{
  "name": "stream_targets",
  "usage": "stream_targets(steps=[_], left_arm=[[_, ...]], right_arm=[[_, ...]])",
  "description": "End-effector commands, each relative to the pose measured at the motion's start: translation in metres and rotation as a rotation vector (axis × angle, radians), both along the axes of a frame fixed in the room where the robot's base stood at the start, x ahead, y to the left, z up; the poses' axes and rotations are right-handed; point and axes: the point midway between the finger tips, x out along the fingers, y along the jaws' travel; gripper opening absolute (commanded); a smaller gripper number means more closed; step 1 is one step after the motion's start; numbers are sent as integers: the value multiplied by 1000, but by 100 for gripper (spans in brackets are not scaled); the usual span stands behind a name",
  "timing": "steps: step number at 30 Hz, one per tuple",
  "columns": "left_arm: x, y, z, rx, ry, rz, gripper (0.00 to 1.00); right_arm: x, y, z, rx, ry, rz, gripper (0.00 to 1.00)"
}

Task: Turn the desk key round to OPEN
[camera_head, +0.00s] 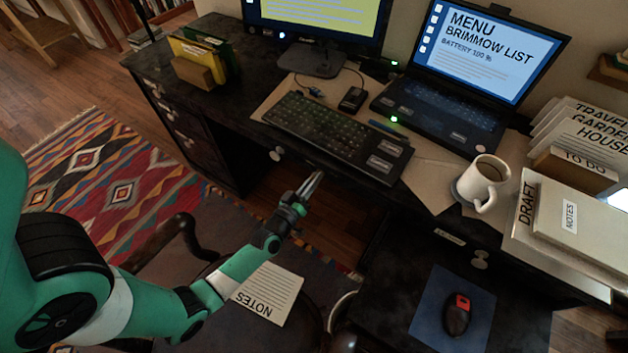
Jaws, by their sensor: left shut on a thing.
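My left gripper (314,183) reaches in from the lower left, its fingers pointing up at the front edge of the dark desk (230,92), below the keyboard. The fingers are closed together on something small, which at the desk front I take to be the desk key. The key itself is hidden by the fingers, so I cannot tell which way it is turned. I can read no OPEN mark beside it. My right gripper is not in view.
A pale round knob (277,153) is left of the gripper on the desk front. The keyboard (336,134) lies above. A NOTES sheet (268,294) lies below the arm. A mug (478,181) and a mouse (457,315) are to the right.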

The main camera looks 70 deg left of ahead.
Motion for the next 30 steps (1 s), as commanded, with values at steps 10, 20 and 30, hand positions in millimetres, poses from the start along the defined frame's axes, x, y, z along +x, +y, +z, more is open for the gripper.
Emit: stream_targets(steps=[10,20,30], left_arm=[[0,0,-1,-85,-57,0,0],[0,0,-1,-92,-62,0,0],[0,0,-1,-91,-62,0,40]], right_arm=[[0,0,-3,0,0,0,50],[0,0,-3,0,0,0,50],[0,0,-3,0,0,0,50]])
